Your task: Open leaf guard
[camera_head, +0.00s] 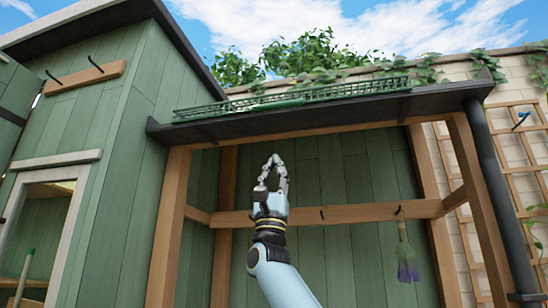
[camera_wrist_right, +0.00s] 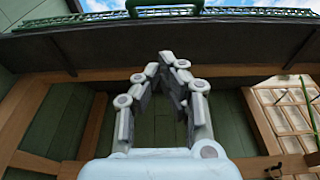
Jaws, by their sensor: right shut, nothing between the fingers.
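The leaf guard (camera_head: 290,97) is a long green mesh strip lying along the top of the dark gutter (camera_head: 330,118). In the right wrist view the green guard (camera_wrist_right: 60,25) runs across the top, with a thicker green bar, likely its handle (camera_wrist_right: 165,11), near the middle. My right gripper (camera_head: 274,158) is raised below the gutter, fingers pointing up, apart from the guard. It also shows in the right wrist view (camera_wrist_right: 167,57), where its fingertips come together with nothing between them. My left gripper is not in view.
Wooden posts (camera_head: 168,225) and a crossbeam (camera_head: 370,212) with hooks stand behind and beside my arm. A purple brush (camera_head: 405,255) hangs at right. A dark downpipe (camera_head: 497,190) and trellis (camera_head: 515,140) stand further right. A green shed wall (camera_head: 125,190) is at left.

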